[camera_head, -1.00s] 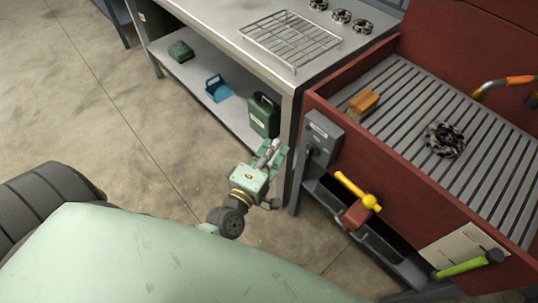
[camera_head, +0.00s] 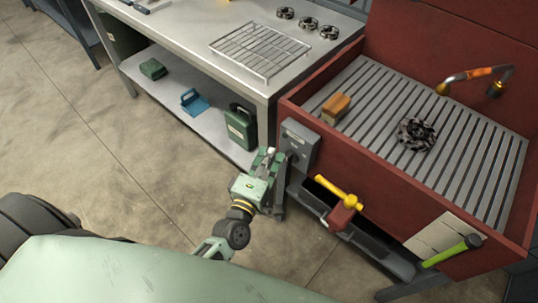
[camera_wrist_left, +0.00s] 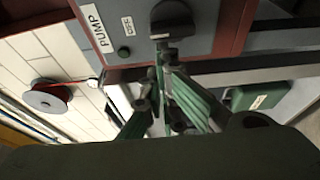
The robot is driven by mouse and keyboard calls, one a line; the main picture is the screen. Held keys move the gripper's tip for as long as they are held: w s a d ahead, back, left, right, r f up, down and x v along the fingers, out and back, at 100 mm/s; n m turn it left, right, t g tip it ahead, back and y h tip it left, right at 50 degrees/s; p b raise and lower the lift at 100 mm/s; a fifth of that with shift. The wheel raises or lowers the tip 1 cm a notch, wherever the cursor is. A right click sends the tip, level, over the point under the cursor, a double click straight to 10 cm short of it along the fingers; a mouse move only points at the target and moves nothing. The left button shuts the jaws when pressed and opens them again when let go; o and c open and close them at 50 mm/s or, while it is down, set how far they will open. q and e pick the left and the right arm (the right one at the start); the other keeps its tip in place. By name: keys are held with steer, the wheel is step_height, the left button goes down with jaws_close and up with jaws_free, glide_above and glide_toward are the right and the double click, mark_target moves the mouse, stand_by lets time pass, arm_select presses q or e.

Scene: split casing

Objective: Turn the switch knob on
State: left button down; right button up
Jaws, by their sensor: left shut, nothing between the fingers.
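A grey switch box (camera_head: 301,140) is mounted on the left end of the red bench. In the left wrist view the box (camera_wrist_left: 206,40) carries a PUMP label, an OFF label and a black switch knob (camera_wrist_left: 172,20). Which way the knob points is hard to tell. My left gripper (camera_head: 268,157) is shut and empty, just left of the box. In the left wrist view its green fingers (camera_wrist_left: 165,78) are just below the knob in the picture; whether they touch it is unclear. My right gripper is not in view.
The red bench (camera_head: 370,145) has a slatted top holding a wooden-backed brush (camera_head: 336,107) and a dark coiled part (camera_head: 416,134). A metal table (camera_head: 190,45) stands left, with a green canister (camera_head: 240,128) below.

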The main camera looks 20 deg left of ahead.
arm_select(q)
steer(key=shift+d+r+m+t, duration=0.15)
steer(key=shift+r+m+t, duration=0.15)
steer(key=shift+m, duration=0.5)
steer(key=shift+d+r+m+b, duration=0.15)
steer(key=shift+m+b, duration=0.2)
steer(key=shift+m, duration=0.35)
steer(key=shift+s+d+r+m+t, duration=0.15)
steer(key=shift+m+t, duration=0.25)
steer(key=shift+m, duration=0.2)
steer(key=shift+d+r+m+h, duration=0.25)
steer(key=shift+m+h, duration=0.05)
steer(key=shift+m, duration=0.7)
steer(key=shift+s+d+m+t+b, duration=0.15)
steer(key=shift+m+t+b, duration=0.25)
steer(key=shift+m, duration=0.2)
steer(key=m, duration=0.1)
steer(key=d+m+h, duration=0.1)
steer(key=shift+s+d+r+m, duration=0.1)
steer(key=shift+s+r+m, duration=0.1)
steer(key=shift+r+m, duration=0.15)
steer(key=shift+s+d+m+t+h, duration=0.1)
steer(key=shift+d+m+t+h, duration=0.15)
steer(key=shift+m+h, duration=0.4)
steer(key=shift+m, duration=0.3)
